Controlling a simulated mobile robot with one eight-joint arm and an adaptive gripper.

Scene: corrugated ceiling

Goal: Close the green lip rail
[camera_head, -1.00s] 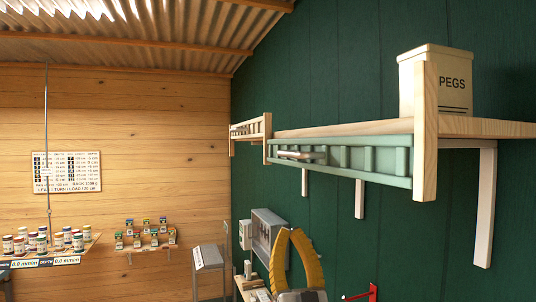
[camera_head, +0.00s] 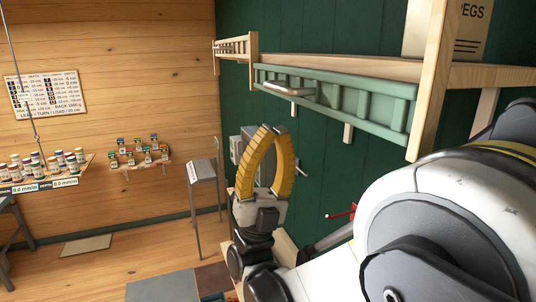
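The green lip rail (camera_head: 350,100) is a pale green slatted rail along the front of the upper wall shelf (camera_head: 380,70). It hangs down below the level of the shelf board, between two wooden end posts. A light bar handle (camera_head: 290,89) sticks out near its left end. My gripper (camera_head: 267,130) has two curved yellow fingers pointing up, whose tips appear to meet in an arch. It appears below and left of the handle in the picture, apart from the rail, with nothing between the fingers.
A PEGS box (camera_head: 445,30) stands on the shelf at the right. A second railed wooden section (camera_head: 235,48) lies beyond at the left. Wooden brackets are under the shelf. A red-handled item (camera_head: 340,214) is low on the green wall. A lectern-like stand (camera_head: 202,172) is left of my gripper.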

